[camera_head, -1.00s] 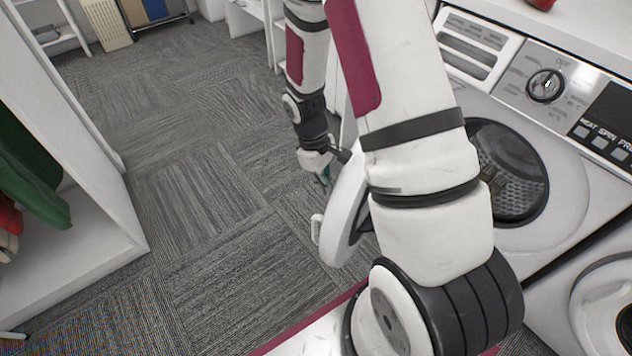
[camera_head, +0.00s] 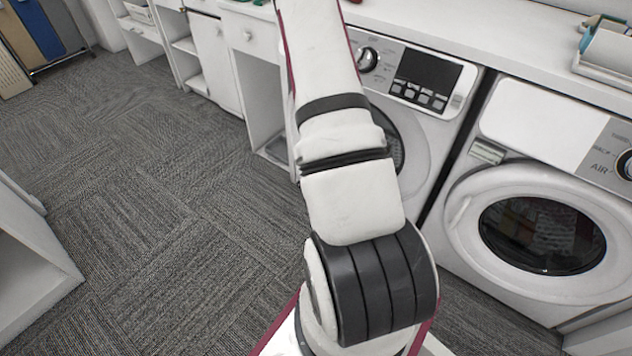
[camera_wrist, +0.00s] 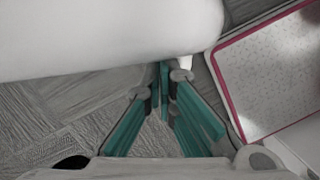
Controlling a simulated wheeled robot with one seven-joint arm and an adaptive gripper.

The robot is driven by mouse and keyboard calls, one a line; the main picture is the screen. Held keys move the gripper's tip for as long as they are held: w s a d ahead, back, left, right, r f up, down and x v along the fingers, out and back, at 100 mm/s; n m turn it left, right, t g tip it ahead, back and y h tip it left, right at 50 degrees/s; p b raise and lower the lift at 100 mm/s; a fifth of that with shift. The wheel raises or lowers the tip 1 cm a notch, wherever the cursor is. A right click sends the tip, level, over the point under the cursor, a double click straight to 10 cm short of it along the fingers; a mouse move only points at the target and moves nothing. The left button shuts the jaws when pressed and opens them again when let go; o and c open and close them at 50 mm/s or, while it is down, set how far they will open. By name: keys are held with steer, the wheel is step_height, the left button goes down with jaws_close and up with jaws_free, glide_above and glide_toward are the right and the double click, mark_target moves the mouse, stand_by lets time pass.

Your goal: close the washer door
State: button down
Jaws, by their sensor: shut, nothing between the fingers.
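The washer (camera_head: 432,128) stands behind my arm in the head view. Part of its dark round opening (camera_head: 391,138) shows just right of my arm; the arm hides the rest, and I cannot make out the door there. In the wrist view, my gripper (camera_wrist: 164,72) has its teal fingers brought together, with nothing between them. A large smooth white surface (camera_wrist: 100,38) fills the top left close to the fingertips; it may be the washer door, but I cannot tell, nor whether it is touched. My gripper is hidden in the head view.
A second machine (camera_head: 535,235) with a round dark-glass door stands at the right. A white counter (camera_head: 480,35) runs above both machines. White cabinets (camera_head: 215,55) line the back. The carpet (camera_head: 170,190) left of my arm is clear; a white shelf unit (camera_head: 35,265) stands far left.

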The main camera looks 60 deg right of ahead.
steer(key=s+d+n+p, duration=0.2)
steer(key=s+d+p, duration=0.2)
steer(key=d, duration=0.4)
steer(key=s+d+n+t+p, duration=0.1)
steer(key=s+d+p, duration=0.3)
steer(key=d, duration=0.5)
steer(key=shift+s+n, duration=0.3)
steer(key=shift+n, duration=0.3)
steer(key=shift+w, duration=0.1)
